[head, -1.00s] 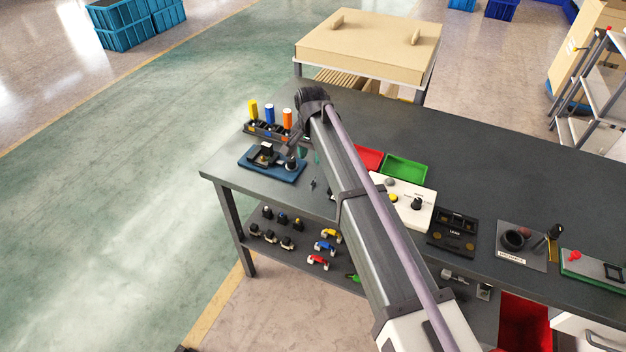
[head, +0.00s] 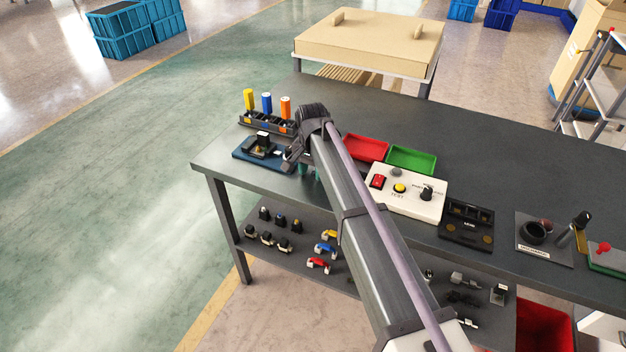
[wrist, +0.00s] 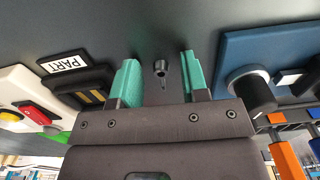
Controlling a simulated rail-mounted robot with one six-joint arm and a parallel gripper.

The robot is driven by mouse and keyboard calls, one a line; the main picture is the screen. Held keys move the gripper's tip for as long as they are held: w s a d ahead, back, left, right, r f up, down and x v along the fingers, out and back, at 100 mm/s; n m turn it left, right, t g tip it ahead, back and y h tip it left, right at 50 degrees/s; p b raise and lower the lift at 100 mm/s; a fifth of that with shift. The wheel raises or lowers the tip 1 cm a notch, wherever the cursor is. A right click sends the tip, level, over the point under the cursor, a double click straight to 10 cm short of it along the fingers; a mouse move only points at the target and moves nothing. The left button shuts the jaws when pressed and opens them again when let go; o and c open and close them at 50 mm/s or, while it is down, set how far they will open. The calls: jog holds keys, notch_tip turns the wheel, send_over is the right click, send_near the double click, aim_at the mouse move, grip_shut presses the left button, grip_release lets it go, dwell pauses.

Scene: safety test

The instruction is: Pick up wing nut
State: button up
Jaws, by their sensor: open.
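A small dark metal piece (wrist: 161,70), apparently the wing nut, stands on the grey table top in the wrist view. It shows between the two teal fingers of my gripper (wrist: 160,60), roughly midway, with a gap on both sides. My gripper is open and holds nothing. Whether the piece lies fully within the jaws in depth I cannot tell. In the head view, my gripper (head: 310,170) is near the table's front edge, mostly covered by my arm, and the small piece is hidden there.
A blue fixture (head: 247,156) with a black part stands left of my gripper, before a rack (head: 266,124) with yellow, blue and orange cylinders. Red (head: 369,148) and green (head: 425,161) trays and a white button panel (head: 404,205) stand right. A PART-labelled black block (wrist: 80,86) is close by.

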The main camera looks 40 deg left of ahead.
jog(key=shift+r, duration=0.1)
grip_shut()
